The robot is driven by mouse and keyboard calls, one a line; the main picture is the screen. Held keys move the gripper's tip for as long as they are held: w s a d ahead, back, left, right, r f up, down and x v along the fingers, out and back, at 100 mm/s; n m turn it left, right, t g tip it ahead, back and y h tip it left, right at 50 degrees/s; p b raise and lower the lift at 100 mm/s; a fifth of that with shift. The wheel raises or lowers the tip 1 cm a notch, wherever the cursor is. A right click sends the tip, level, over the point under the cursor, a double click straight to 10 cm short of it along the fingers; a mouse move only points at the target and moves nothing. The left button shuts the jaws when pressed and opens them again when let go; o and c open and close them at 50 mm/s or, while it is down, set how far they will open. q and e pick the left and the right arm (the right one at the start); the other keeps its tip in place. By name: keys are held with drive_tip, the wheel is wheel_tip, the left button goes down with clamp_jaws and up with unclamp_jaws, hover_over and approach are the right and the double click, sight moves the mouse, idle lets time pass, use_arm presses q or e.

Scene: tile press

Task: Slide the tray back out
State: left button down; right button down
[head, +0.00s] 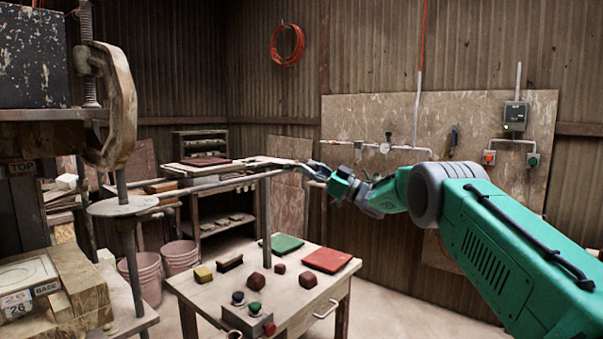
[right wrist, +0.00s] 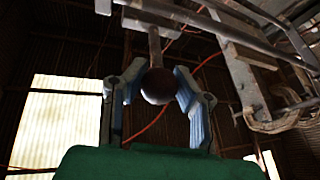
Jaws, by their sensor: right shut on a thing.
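My right gripper (head: 322,172) reaches in from the right, at the outer end of the tray on its rails. In the right wrist view its two fingers (right wrist: 155,95) are closed around a dark round knob (right wrist: 158,86) on a short rod. The tray (head: 275,161) looks like a pale flat plate, and a dark red slab (head: 206,161) shows towards its left part. The rails (head: 215,184) run left towards the press (head: 118,95). The exact contact at the knob is too small to tell in the head view. My left gripper is not in view.
A low wooden table (head: 225,305) in front holds a green tile (head: 283,244), a red tile (head: 326,259), several small blocks and a button box (head: 248,318). Pink buckets (head: 180,257) stand on the floor at left.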

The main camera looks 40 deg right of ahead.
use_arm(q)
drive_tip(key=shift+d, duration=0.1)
use_arm(e)
drive_tip(key=shift+d, duration=0.35)
drive_tip(key=shift+r, duration=0.1)
drive_tip(key=c, duration=1.3)
unclamp_jaws()
drive_tip(key=shift+o, duration=0.6)
drive_tip(key=shift+d+f, duration=0.2)
drive_tip(key=shift+d, duration=0.2)
drive_tip(key=shift+s, duration=0.1)
drive_tip(key=v, duration=1.1)
drive_tip(key=shift+s+f, duration=0.2)
drive_tip(key=shift+f, duration=0.05)
drive_tip(key=shift+d+f, duration=0.1)
